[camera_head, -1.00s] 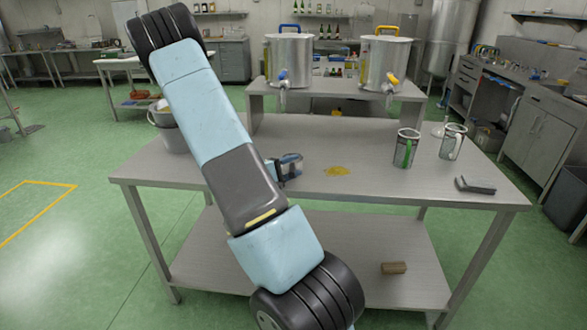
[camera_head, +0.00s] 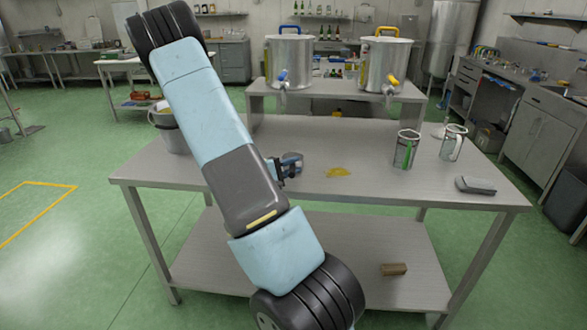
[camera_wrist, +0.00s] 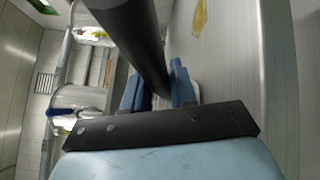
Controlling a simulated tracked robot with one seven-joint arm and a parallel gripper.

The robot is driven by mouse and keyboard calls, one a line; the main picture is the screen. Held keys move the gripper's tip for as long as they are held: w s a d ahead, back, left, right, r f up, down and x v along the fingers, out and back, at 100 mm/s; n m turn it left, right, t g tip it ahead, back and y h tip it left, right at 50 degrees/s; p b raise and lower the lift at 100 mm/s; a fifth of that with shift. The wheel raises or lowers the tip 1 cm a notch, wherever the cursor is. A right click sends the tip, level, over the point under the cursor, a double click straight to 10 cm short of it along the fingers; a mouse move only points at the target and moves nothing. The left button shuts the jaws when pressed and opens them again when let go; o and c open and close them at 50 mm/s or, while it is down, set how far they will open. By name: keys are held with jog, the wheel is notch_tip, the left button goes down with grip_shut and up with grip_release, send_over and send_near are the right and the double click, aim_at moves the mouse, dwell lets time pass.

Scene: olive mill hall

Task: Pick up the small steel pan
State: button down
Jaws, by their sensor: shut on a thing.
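My gripper (camera_head: 288,168) is over the left-middle of the near steel table, with my arm in front of part of it. In the wrist view its two blue fingers (camera_wrist: 157,88) are closed around a thick dark grey bar, which looks like the handle of the small steel pan (camera_wrist: 135,38). The handle slants from the top edge down between the fingers. A pale rounded edge shows just beyond the right finger and may be the pan's body. The body is mostly hidden, and I cannot tell whether it touches the table.
The steel table (camera_head: 350,192) has a yellow spill (camera_head: 337,171) right of my gripper. A raised shelf behind bears two tapped steel pots (camera_head: 289,60) (camera_head: 385,62). A bucket (camera_head: 172,135) is at left.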

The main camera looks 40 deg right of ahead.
notch_tip(320, 180, up, 2)
jog(key=shift+r, duration=0.15)
jog(key=s+a+r, duration=0.7)
jog(key=a+r, duration=0.3)
jog(key=a, duration=0.2)
jog(key=shift+s, duration=0.25)
jog(key=shift+w, duration=0.1)
